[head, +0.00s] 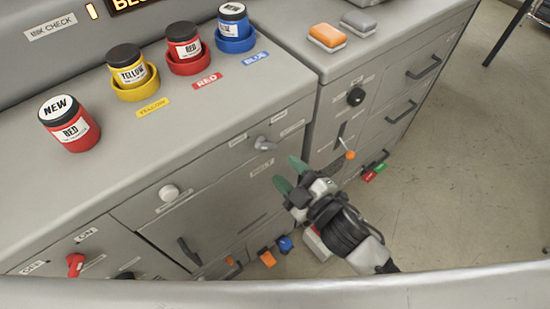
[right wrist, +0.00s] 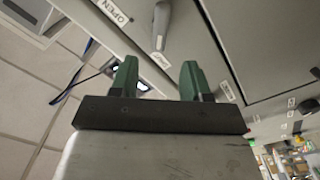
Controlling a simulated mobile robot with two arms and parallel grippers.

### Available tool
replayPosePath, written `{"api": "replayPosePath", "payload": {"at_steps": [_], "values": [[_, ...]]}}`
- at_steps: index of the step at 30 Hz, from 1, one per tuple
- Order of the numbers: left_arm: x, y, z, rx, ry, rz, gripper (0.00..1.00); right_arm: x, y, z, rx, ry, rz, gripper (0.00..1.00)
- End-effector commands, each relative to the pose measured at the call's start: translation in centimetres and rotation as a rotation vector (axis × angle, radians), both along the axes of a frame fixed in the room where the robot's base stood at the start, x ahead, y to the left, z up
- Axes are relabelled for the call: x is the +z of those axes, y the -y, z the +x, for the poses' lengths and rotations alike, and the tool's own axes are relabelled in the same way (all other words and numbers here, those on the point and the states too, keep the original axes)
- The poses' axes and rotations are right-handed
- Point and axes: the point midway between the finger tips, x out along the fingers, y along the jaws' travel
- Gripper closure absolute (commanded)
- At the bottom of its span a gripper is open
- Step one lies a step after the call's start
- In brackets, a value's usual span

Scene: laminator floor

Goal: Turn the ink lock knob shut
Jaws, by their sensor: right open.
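A grey lever-like knob (head: 263,143) sits on the front of the left cabinet, with small labels on either side; I take it for the ink lock knob. In the right wrist view the knob (right wrist: 161,22) hangs near the top, with a label reading OPEN to its left. My right gripper (head: 290,174) has green fingertips and is open and empty, in front of the cabinet and below the knob in the head view. In the right wrist view its fingertips (right wrist: 158,80) stand apart, with the knob beyond them, not touched. My left gripper is not in view.
On the cabinet top (head: 215,95) stand a red jar marked NEW (head: 70,125) and yellow, red and blue jars in coloured holders. A white knob (head: 169,192), a red switch (head: 75,264) and a black knob (head: 356,96) are on the fronts. Floor (head: 455,170) at right is clear.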

Motion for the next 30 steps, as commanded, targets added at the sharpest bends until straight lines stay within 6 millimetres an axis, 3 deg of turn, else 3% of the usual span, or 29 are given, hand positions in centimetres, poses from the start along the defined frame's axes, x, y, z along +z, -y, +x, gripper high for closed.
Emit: {"api": "replayPosePath", "payload": {"at_steps": [3,8,26,29,30], "values": [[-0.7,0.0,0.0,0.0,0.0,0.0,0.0,-0.2,1.1,-1.7,0.001,-0.001,-0.001,0.53],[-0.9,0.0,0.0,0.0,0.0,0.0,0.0,-0.1,1.9,-2.7,0.001,-0.001,0.0,0.53],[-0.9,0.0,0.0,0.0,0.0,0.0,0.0,0.0,2.1,-2.9,0.001,-0.001,0.0,0.53],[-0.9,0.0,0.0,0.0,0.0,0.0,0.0,-1.4,2.4,-2.4,-0.016,-0.03,-0.006,0.53],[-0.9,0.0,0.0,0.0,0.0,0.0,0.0,-2.6,2.7,-2.1,-0.03,-0.058,-0.011,0.53]]}}
